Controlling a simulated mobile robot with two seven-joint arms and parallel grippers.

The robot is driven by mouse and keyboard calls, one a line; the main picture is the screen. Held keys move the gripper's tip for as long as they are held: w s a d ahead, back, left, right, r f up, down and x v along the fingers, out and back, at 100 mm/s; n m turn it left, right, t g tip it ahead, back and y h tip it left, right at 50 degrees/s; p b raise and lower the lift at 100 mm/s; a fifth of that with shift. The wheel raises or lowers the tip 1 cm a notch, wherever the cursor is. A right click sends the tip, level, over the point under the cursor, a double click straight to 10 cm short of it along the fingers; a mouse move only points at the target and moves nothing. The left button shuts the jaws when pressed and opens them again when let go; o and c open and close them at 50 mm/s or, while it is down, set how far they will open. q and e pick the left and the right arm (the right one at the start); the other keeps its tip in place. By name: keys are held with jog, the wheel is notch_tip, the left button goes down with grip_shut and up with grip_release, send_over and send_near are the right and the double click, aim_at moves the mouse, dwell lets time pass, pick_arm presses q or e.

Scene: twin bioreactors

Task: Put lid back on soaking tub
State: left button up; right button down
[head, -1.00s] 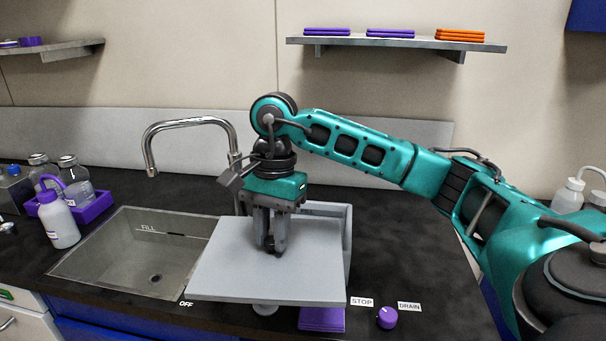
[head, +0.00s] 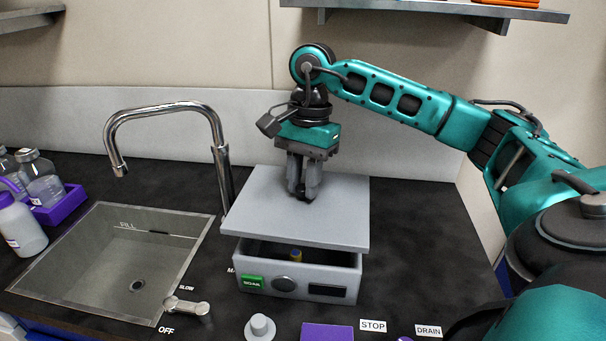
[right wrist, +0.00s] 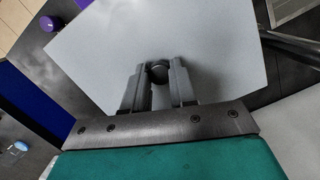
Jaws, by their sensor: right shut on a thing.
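The grey square lid (head: 265,215) is held level by my right gripper (head: 303,192), whose fingers are shut on the knob at its middle. The lid and a dark round knob between the fingers (right wrist: 160,80) also show in the right wrist view. The grey soaking tub (head: 345,285) stands on the counter under the lid, with a green SOAK button on its front. The lid is above the tub and set toward the back, with a dark gap at the front through which a small yellow and blue thing (head: 296,255) shows inside. My left gripper is not in view.
A sink (head: 110,255) with a tall faucet (head: 220,165) lies left of the tub. A purple block (head: 327,332), a grey knob (head: 260,327) and STOP and DRAIN labels are at the front. Bottles in a purple rack (head: 65,205) stand at the far left.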

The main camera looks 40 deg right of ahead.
aim_at(303, 201)
notch_tip(303, 201, down, 2)
jog(key=shift+s+b, duration=0.1)
jog(key=shift+b, duration=0.6)
jog(key=shift+f+b, duration=1.1)
jog(key=shift+f, duration=0.35)
jog(key=shift+a+f, duration=0.1)
jog(key=shift+f, duration=0.1)
dwell(0.5)
jog(key=shift+b, duration=0.3)
jog(key=shift+f+b, duration=0.45)
dwell(1.6)
